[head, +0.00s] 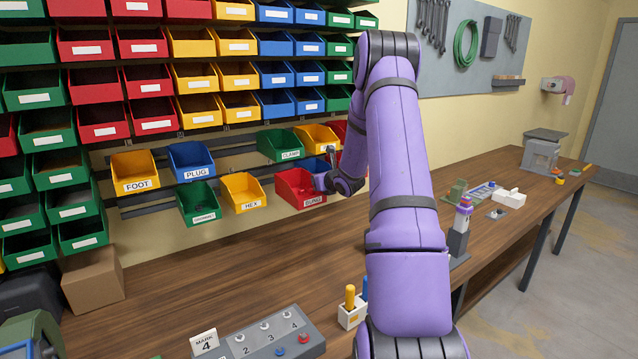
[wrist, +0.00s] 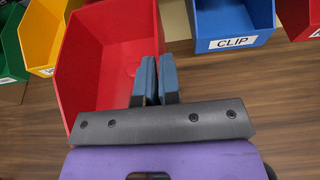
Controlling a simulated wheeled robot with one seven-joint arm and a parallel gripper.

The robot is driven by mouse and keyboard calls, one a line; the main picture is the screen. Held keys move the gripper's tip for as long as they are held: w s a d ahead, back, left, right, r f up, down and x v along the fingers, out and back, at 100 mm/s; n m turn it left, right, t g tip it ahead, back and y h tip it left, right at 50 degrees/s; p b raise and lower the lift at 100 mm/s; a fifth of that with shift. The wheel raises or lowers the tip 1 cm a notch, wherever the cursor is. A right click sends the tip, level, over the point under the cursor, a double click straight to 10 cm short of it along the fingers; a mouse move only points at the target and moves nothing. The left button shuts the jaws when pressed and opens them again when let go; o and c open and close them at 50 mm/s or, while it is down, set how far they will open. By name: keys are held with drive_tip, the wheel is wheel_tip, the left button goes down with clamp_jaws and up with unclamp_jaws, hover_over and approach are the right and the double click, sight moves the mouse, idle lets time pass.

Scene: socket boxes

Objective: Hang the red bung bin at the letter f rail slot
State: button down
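The red bung bin (head: 289,186) is in the lower row of the hanging bins, to the right of the yellow HEX bin, with its label facing out. It fills the upper left of the wrist view (wrist: 100,60), and its inside looks empty. My gripper (head: 325,180) is at the bin's right side. In the wrist view my gripper's two blue-grey fingers (wrist: 157,80) are close together, one on each side of the bin's right wall. Whether the bin's back touches the rail is hidden. No letter f can be read on the rails.
A blue CLIP bin (wrist: 235,20) is close on the right. The yellow HEX bin (head: 243,192) and green GROMMET bin (head: 198,203) hang to the left. Bare upper rail (head: 236,151) shows between the PLUG and CLAMP bins, bare lower rail (head: 147,209) left of GROMMET.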

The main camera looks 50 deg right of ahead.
sight(301, 174)
drive_tip(key=w+d, duration=0.3)
drive_tip(key=w, duration=1)
drive_tip(key=shift+w, duration=0.2)
idle(0.9)
idle(0.4)
drive_tip(key=shift+w+r+g, duration=0.1)
drive_tip(key=shift+r+g, duration=0.2)
drive_tip(key=shift+r, duration=0.05)
idle(0.8)
drive_tip(key=shift+f, duration=0.2)
drive_tip(key=shift+d+f, duration=0.1)
drive_tip(key=shift+f, duration=0.3)
drive_tip(key=shift+f, duration=0.35)
idle(0.5)
drive_tip(key=shift+f, duration=0.5)
idle(0.8)
drive_tip(key=c, duration=1.2)
unclamp_jaws()
drive_tip(key=shift+c, duration=0.2)
